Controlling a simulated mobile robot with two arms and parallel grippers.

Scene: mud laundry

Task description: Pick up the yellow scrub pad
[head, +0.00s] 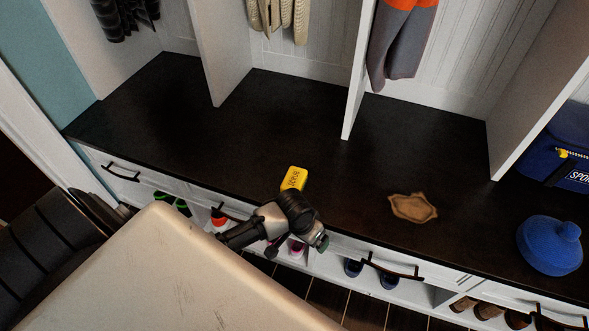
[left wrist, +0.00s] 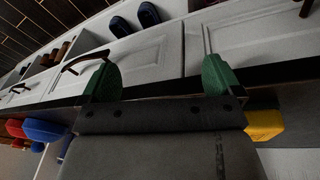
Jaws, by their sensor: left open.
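The yellow scrub pad (head: 293,178) lies flat on the dark bench top near its front edge, with dark lettering on its face. My left gripper (head: 320,241) is in front of the bench edge, just below and right of the pad in the head view, and does not touch it. In the left wrist view my left gripper (left wrist: 160,78) has its two green fingertips spread apart with nothing between them. The pad (left wrist: 264,125) shows at the right there, outside the fingers and partly hidden by the gripper body. My right gripper is not in view.
A brown, wavy-edged flat item (head: 413,207) lies on the bench to the right. A blue domed object (head: 549,246) and a blue bag (head: 566,150) are farther right. White dividers (head: 357,75) rise behind. Drawers with dark handles (head: 392,267) and shoe cubbies are below. The bench around the pad is clear.

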